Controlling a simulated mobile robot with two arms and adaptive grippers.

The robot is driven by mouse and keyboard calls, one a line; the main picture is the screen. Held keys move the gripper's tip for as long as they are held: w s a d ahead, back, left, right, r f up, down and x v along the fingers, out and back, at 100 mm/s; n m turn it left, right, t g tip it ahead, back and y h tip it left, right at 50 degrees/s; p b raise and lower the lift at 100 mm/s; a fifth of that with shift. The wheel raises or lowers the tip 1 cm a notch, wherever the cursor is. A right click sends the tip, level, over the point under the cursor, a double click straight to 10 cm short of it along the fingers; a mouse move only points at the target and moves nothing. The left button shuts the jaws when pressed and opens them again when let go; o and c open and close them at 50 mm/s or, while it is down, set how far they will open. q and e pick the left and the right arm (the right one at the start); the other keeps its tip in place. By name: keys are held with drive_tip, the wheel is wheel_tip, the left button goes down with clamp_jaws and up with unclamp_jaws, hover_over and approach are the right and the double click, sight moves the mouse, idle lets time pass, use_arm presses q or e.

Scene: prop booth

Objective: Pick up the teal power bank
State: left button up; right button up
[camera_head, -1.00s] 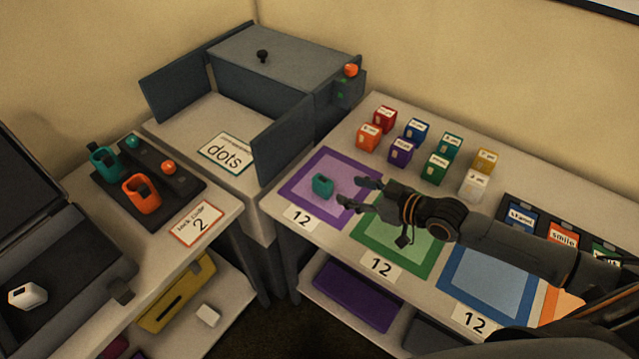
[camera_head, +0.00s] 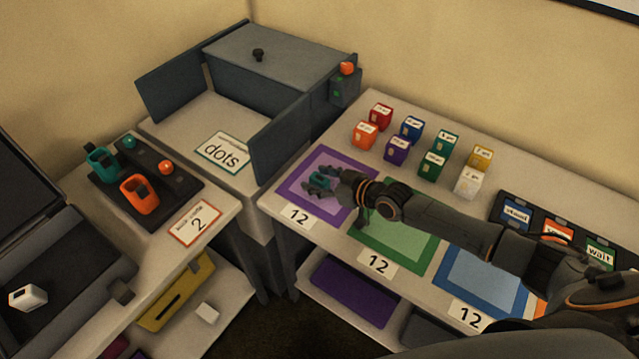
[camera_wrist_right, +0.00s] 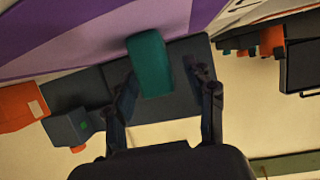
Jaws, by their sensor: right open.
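The teal power bank (camera_head: 318,181) lies on the purple-bordered mat (camera_head: 291,189) on the right-hand table. In the right wrist view the teal power bank (camera_wrist_right: 149,63) is upright in the picture, between the tips of my open fingers. My right gripper (camera_head: 322,182) reaches in from the right, with its fingers on either side of the power bank and partly hiding it. In the right wrist view my right gripper (camera_wrist_right: 166,92) shows a gap on both sides of it, wider on the right. My left gripper is not in view.
Several small coloured boxes (camera_head: 397,150) stand behind the mat. A green-bordered mat (camera_head: 430,254) and a blue-bordered mat (camera_head: 447,287) lie along the table under my right arm. A grey cabinet (camera_head: 279,75) with open doors stands at the left of the mats.

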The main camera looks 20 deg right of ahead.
clamp_jaws()
drive_tip(key=shift+r, duration=0.15)
